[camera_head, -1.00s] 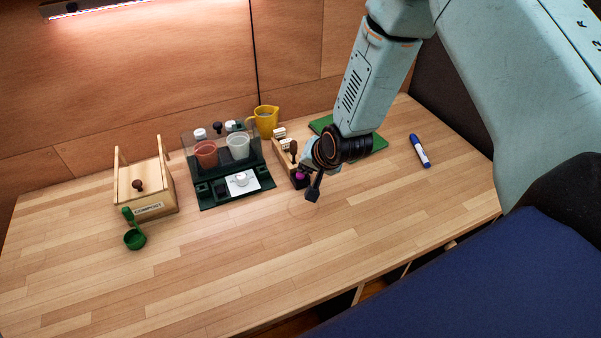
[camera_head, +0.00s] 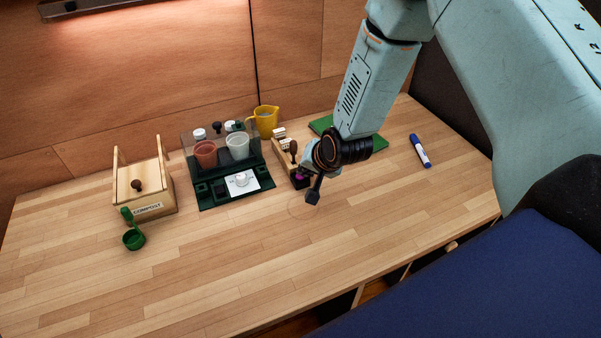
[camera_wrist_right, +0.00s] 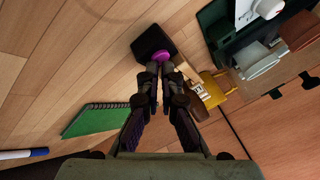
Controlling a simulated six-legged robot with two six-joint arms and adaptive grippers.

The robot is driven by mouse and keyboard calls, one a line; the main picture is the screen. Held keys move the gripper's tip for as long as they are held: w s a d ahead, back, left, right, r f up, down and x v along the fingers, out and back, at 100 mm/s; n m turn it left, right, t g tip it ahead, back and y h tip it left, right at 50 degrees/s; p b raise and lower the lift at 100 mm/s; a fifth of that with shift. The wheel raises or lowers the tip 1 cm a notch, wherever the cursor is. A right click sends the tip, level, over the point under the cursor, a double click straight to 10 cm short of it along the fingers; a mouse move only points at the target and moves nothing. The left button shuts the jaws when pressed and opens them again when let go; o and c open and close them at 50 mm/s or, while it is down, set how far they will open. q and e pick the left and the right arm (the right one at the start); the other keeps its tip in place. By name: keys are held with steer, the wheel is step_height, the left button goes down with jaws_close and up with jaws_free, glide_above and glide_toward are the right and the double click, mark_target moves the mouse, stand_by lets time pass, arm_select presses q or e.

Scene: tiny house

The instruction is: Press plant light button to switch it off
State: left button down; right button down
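The magenta button (camera_wrist_right: 165,54) sits on a small black box (camera_wrist_right: 152,42), seen in the right wrist view. In the head view the button (camera_head: 299,177) is mostly hidden behind my right gripper (camera_head: 313,196). My right gripper is shut and empty. In the right wrist view its fingertips (camera_wrist_right: 160,67) are together at the button's edge; I cannot tell if they touch it. The plant light (camera_head: 95,8) is a dark bar on the wall at top left, with a thin bright strip along it. My left gripper is out of view.
A wooden rack (camera_head: 283,152) and yellow jug (camera_head: 264,122) stand close by the box. A dark green tray with cups (camera_head: 210,204), a compost box (camera_head: 150,195), a green scoop (camera_head: 133,240), a green notebook (camera_head: 378,142) and a marker (camera_head: 420,150) surround it. The front tabletop is clear.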

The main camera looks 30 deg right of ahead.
steer(key=shift+w+r, duration=0.3)
steer(key=shift+r, duration=0.2)
steer(key=shift+r+p, duration=0.3)
steer(key=shift+p, duration=0.2)
step_height(320, 180, up, 3)
steer(key=shift+s+r+p, duration=0.1)
steer(key=shift+p, duration=1.15)
step_height(320, 180, up, 2)
steer(key=shift+p, duration=0.9)
steer(key=shift+s, duration=0.1)
